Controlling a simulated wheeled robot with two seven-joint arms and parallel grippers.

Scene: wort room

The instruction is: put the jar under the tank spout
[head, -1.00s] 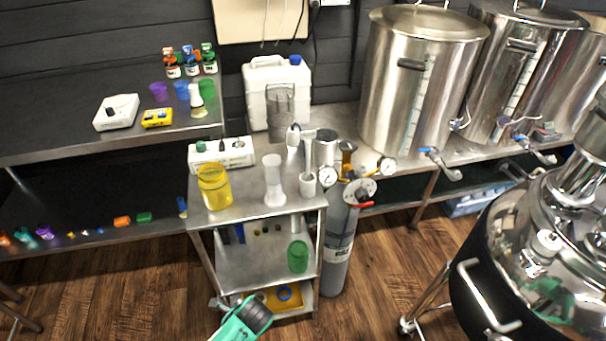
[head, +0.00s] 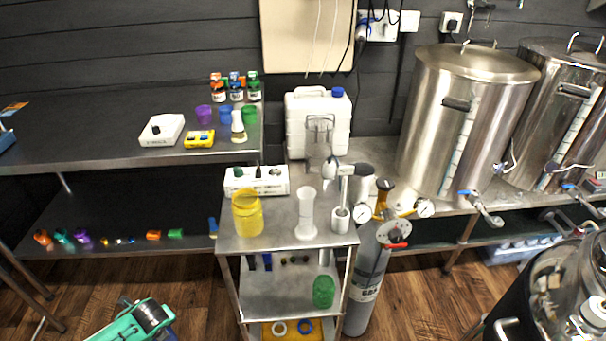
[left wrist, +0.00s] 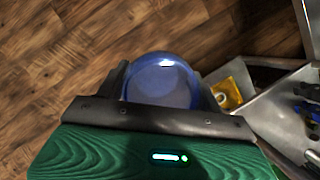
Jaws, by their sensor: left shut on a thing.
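My left gripper (left wrist: 164,88) is shut on a round, translucent blue jar (left wrist: 162,82), held above the wooden floor in the left wrist view. In the head view my teal left wrist is at the lower left and mostly hides the jar. A steel tank (head: 462,130) stands on the back bench at the right, with a spout (head: 487,212) low on its front. A second steel tank (head: 556,105) with its own spout (head: 583,197) stands to its right. The jar is far from both spouts. My right gripper is not in view.
A steel cart (head: 270,230) holds a yellow jar (head: 247,213), a white cylinder (head: 306,215) and, lower, a green jar (head: 323,291). A grey gas cylinder (head: 367,280) stands beside it. A steel vessel (head: 560,295) is at lower right. Floor left of the cart is clear.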

